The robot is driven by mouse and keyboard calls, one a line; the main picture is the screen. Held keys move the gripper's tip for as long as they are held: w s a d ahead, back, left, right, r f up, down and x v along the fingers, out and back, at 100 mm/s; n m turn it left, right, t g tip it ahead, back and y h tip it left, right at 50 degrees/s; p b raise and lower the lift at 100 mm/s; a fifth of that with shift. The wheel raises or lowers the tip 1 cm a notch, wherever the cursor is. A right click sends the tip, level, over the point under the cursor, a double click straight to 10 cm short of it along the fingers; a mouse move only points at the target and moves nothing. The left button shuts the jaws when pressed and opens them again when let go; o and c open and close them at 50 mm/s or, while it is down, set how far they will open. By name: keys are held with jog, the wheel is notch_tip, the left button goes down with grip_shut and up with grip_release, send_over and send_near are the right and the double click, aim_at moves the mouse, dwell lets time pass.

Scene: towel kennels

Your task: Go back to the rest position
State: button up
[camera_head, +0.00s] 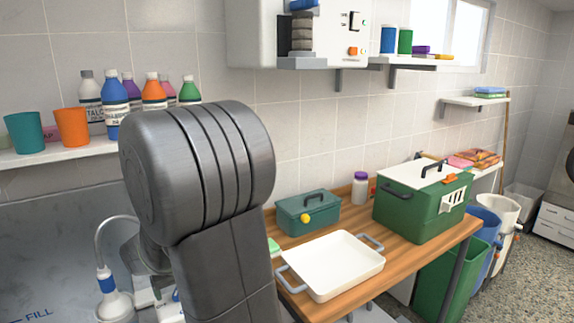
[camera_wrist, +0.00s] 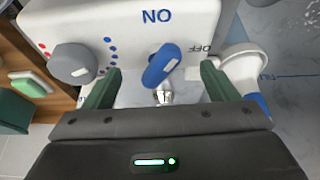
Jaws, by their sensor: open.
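My gripper (camera_wrist: 158,84) shows in the wrist view with its two dark green fingers apart and nothing held between them. A white panel (camera_wrist: 120,22) is in front of it, with upside-down ON and OFF lettering. A blue lever (camera_wrist: 161,64) on the panel lies between the fingertips in the picture, with a visible gap on each side; its distance in depth is hard to tell. A grey knob (camera_wrist: 73,63) with red and blue dots sits left of the lever. In the head view my arm stands large in front and hides the gripper.
A wooden table (camera_head: 408,266) carries a white tray (camera_head: 335,263), a teal box (camera_head: 307,213) and a green carrier (camera_head: 418,212). A shelf (camera_head: 60,154) with bottles and cups is behind my arm. Bins stand right of the table.

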jog(key=shift+f, duration=0.1)
jog(key=shift+v, duration=2.45)
jog(key=shift+a+m, duration=0.1)
jog(key=shift+m, duration=0.2)
